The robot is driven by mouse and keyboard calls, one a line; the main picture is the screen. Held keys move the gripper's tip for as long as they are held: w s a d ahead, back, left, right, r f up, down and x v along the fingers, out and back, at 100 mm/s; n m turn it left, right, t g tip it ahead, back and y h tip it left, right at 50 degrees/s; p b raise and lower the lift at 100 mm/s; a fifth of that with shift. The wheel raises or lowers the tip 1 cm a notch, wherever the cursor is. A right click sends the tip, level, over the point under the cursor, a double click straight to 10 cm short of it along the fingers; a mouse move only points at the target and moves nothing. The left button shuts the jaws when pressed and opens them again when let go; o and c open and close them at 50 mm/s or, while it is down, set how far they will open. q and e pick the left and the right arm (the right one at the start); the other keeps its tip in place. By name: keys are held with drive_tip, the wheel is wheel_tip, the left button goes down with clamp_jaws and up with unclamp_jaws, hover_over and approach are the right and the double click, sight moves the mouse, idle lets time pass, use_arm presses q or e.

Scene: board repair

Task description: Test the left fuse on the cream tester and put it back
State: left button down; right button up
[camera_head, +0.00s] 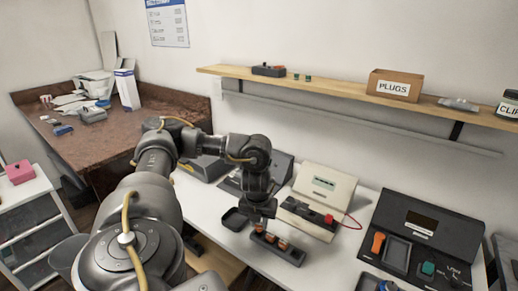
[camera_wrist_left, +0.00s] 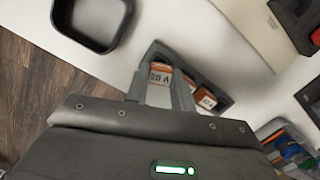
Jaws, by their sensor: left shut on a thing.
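A dark fuse block (camera_head: 291,256) stands on the white bench, with orange fuses in its row; it also shows in the wrist view (camera_wrist_left: 222,103). My left gripper (camera_head: 262,228) reaches down over the block's left end. In the wrist view its two fingers (camera_wrist_left: 160,82) are shut on an orange-and-white fuse (camera_wrist_left: 160,71) marked "20 A". Whether this fuse is seated in its slot or just above it I cannot tell. Another orange fuse (camera_wrist_left: 205,98) sits farther right in the block. The cream tester (camera_head: 324,184) stands behind, with a red piece and red lead. My right gripper is out of view.
A small black tray (camera_head: 235,219) lies left of the block. A dark device (camera_head: 424,230) with an orange and a green part stands at the right. A shelf (camera_head: 340,88) above holds a PLUGS box (camera_head: 394,86). Bench space between block and dark device is clear.

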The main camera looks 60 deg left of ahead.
use_arm(q)
drive_tip(key=shift+f, duration=0.4)
idle(0.4)
drive_tip(key=shift+f, duration=0.15)
idle(0.6)
drive_tip(key=shift+f+b, duration=0.3)
drive_tip(key=shift+f, duration=0.2)
idle(0.8)
drive_tip(key=c, duration=0.8)
unclamp_jaws()
drive_tip(key=shift+c, duration=0.2)
drive_tip(key=shift+r, duration=0.2)
drive_tip(key=shift+r+p, duration=1)
drive_tip(key=shift+p, duration=0.3)
drive_tip(key=shift+r+p, duration=0.4)
drive_tip(key=shift+p, duration=0.05)
